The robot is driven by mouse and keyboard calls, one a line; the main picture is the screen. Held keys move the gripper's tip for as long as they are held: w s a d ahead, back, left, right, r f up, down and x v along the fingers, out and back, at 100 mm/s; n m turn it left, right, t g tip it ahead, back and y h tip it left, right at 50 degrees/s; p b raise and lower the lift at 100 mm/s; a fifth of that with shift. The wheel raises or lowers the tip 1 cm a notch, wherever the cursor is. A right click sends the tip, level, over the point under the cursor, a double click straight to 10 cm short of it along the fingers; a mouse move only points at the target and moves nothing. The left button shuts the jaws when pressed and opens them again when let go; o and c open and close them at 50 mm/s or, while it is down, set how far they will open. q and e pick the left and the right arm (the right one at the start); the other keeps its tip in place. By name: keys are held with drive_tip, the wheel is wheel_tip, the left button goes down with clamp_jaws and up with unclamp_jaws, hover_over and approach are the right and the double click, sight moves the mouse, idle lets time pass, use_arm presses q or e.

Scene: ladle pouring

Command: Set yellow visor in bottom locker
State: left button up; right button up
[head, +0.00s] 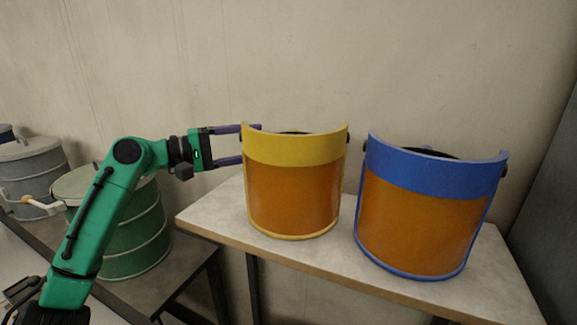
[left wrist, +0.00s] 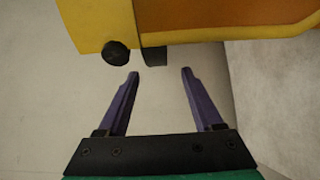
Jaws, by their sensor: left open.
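The yellow visor (head: 294,190) has an amber shield and stands upright on the table, left of a blue visor. My left gripper (head: 242,144) is at the left side of the yellow visor, near its upper yellow band. Its purple fingers are open. In the left wrist view, the yellow visor (left wrist: 230,22) crosses the top, with a dark knob and strap just beyond the fingertips of my left gripper (left wrist: 159,75). Nothing shows between the fingers there. No locker is in view. My right gripper is not in view.
The blue visor (head: 421,215) stands on the right part of the light-topped table (head: 215,218). A green lidded drum (head: 135,232) and a grey drum (head: 32,172) stand on a lower surface at left. A dark grey panel (head: 552,200) rises at the right edge.

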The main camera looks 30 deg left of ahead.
sight(285, 132)
use_arm(q)
drive_tip(key=p+x, duration=0.4)
drive_tip(key=x, duration=0.1)
drive_tip(key=p+x, duration=0.2)
drive_tip(key=x, duration=0.1)
drive_tip(key=shift+w+d+r, duration=0.1)
drive_tip(key=shift+r, duration=0.3)
drive_tip(key=shift+w+d+f, duration=0.1)
drive_tip(key=shift+w+f, duration=0.05)
drive_tip(key=shift+f, duration=0.15)
clamp_jaws()
